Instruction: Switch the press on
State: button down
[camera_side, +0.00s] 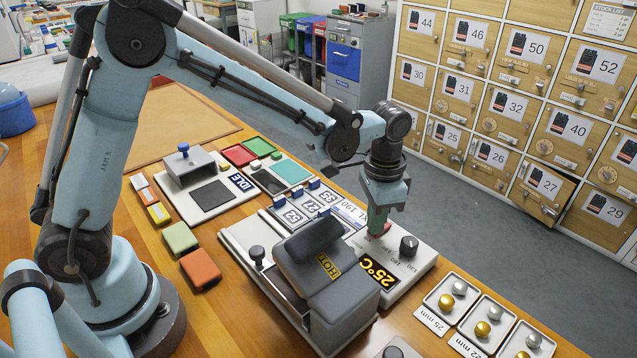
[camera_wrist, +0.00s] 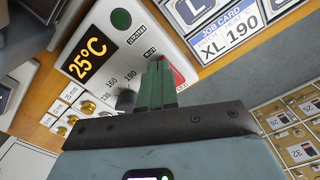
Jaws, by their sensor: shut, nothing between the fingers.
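The press (camera_side: 425,262) has a pale base and a dark grey block labelled HOT (camera_side: 328,268). Its display (camera_side: 379,273) reads 25°C and also shows in the wrist view (camera_wrist: 86,54). A dial knob (camera_side: 408,246) sits right of the display, beside the marks 130, 160 and 190. A red switch (camera_side: 387,228) shows just beyond my fingertips and partly behind them in the wrist view (camera_wrist: 179,78). My gripper (camera_side: 377,230) is shut and empty, pointing down at the red switch; contact cannot be told.
Job card XL 190 (camera_wrist: 232,32) lies beside the press. Trays with gold and silver pieces (camera_side: 482,326) stand at the lower right. Numbered lockers (camera_side: 516,60) line the back, beyond open floor.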

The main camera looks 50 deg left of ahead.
jog(key=shift+r, duration=3.5)
jog(key=s+a+r+n+t, duration=0.2)
jog(key=s+a+n+t, duration=0.4)
jog(key=s+a, duration=0.5)
jog(key=shift+s+a+r+t, duration=0.4)
jog(key=shift+s+t, duration=0.2)
jog(key=shift+s, duration=0.25)
